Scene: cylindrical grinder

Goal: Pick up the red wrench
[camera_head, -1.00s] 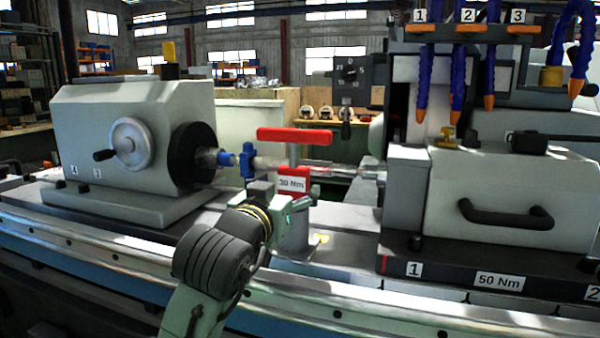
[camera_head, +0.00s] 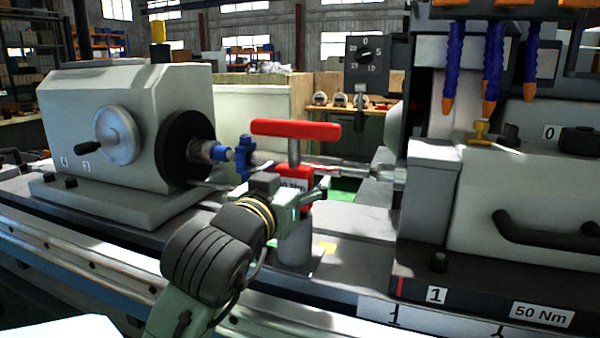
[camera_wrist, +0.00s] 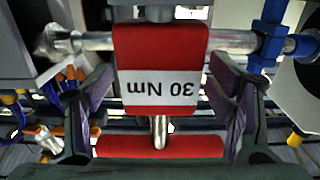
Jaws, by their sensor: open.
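The red wrench (camera_head: 296,129) stands upright in the head view, with a red T-shaped handle on a grey shaft and a red block below. In the wrist view the red block (camera_wrist: 160,50) carries an upside-down "30 Nm" label, and the red handle bar (camera_wrist: 158,146) shows at the bottom. My gripper (camera_wrist: 160,82) is open, with one finger on each side of the block and visible gaps to both. In the head view my gripper (camera_head: 306,197) is at the block and partly hides it.
A horizontal shaft with a blue clamp (camera_head: 243,158) runs just behind the wrench. The headstock with handwheel (camera_head: 118,139) stands left, and a grey housing with a black handle (camera_head: 540,232) stands right. Blue coolant hoses (camera_head: 490,62) hang at upper right.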

